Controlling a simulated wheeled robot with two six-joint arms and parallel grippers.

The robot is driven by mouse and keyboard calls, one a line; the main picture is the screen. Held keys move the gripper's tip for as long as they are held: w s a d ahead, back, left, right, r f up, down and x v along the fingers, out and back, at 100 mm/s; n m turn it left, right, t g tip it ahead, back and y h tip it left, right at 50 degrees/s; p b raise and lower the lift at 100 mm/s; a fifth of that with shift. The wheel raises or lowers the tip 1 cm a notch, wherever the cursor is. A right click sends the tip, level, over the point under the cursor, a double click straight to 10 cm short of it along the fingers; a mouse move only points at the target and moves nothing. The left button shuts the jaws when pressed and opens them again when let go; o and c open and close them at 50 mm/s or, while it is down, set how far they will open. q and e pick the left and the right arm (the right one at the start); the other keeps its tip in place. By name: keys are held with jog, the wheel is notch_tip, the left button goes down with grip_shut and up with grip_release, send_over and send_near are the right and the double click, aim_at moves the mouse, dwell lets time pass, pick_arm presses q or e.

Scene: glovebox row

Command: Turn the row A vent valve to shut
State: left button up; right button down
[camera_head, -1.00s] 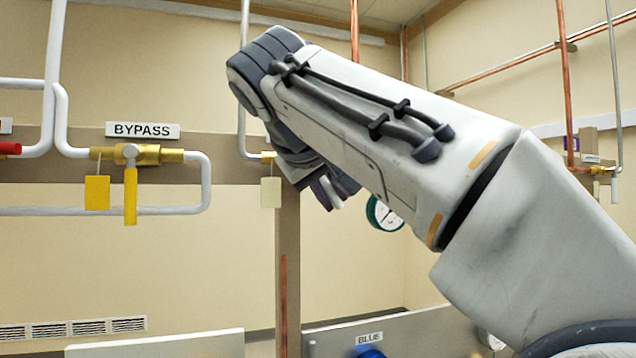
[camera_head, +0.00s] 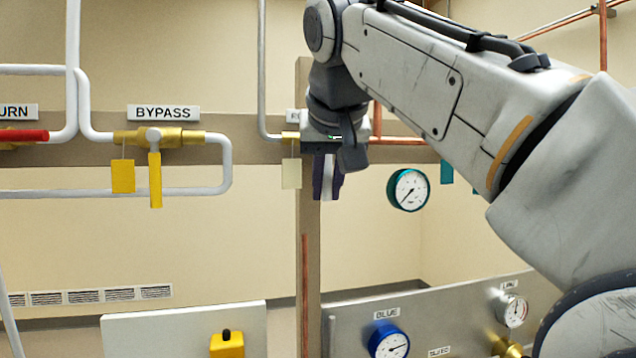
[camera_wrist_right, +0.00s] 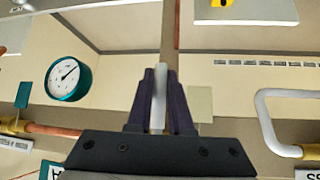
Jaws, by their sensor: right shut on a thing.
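My right gripper (camera_head: 327,190) is shut on a white lever handle (camera_head: 327,176), with a dark purple finger on each side. The handle points straight down, across the horizontal copper pipe line. The valve body is hidden behind my wrist; only a brass end (camera_head: 291,136) shows at its left. Its label (camera_head: 293,115) is mostly covered, with just the first letter showing. In the right wrist view the white handle (camera_wrist_right: 160,97) stands between the fingers (camera_wrist_right: 160,72). My left gripper is not in view.
A cream tag (camera_head: 291,173) hangs just left of the gripper. Further left is the BYPASS valve with a yellow handle (camera_head: 155,180) and white pipe loop. A teal-rimmed gauge (camera_head: 408,190) is at the right. A panel with a blue gauge (camera_head: 389,341) stands below.

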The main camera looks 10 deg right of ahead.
dwell(0.4)
jog(key=c, duration=0.8)
grip_release()
jog(key=shift+c, duration=0.2)
jog(key=p+v, duration=0.2)
jog(key=v, duration=0.8)
jog(key=shift+s, duration=0.2)
jog(key=shift+r, duration=0.1)
